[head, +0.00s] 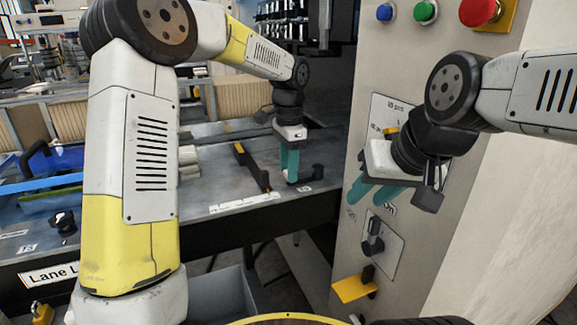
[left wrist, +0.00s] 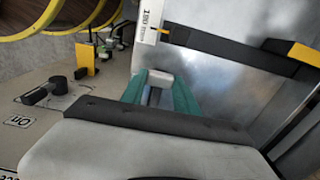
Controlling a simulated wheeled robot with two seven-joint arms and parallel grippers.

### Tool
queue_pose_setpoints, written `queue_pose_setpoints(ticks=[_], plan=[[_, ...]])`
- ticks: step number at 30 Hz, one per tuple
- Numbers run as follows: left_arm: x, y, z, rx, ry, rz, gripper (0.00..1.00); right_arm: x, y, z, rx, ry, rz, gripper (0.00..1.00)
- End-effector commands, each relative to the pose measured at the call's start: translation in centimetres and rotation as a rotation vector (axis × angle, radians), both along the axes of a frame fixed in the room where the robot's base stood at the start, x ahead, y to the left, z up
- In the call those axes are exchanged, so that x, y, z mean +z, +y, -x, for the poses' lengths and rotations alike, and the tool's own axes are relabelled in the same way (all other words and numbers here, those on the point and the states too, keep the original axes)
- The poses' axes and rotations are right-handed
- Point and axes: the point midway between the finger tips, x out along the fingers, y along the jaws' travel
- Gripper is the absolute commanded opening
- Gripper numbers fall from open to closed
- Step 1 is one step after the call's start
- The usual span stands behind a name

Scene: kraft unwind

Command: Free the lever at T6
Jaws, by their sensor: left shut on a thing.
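My left gripper (head: 289,160) points down over the metal table, its teal fingers close together around the lever (head: 318,171) near the table's right end. The lever shows a dark base and a pale end beside the fingers; a small label by it is too small to read. In the left wrist view, the teal fingers (left wrist: 158,95) have a pale grey block (left wrist: 160,77) between them; the rest of the lever is hidden. My right gripper (head: 376,193) is in front of the control panel, its teal fingers apart, with nothing visible between them.
A black bar with a yellow end (head: 251,166) lies left of the lever, behind a white scale strip (head: 245,202). The control panel (head: 345,215) stands close on the right, with a rotary switch (head: 375,238) and yellow tab (head: 354,288). Another black knob (head: 65,222) is far left, near label T3.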

Motion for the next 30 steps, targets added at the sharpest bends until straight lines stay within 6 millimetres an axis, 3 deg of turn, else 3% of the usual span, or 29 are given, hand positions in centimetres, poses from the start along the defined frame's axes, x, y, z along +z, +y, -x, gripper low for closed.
queue_pose_setpoints(ticks=[11,30], plan=[[0.1,-0.7,1.4,0.175,-0.003,-0.001,0.0,0.0,0.0,0.0,0.0,0.0,0.0,0.36],[0.1,-4.9,4.8,0.772,-0.002,0.001,0.0,0.0,0.0,0.0,0.0,0.0,0.0,0.36]])
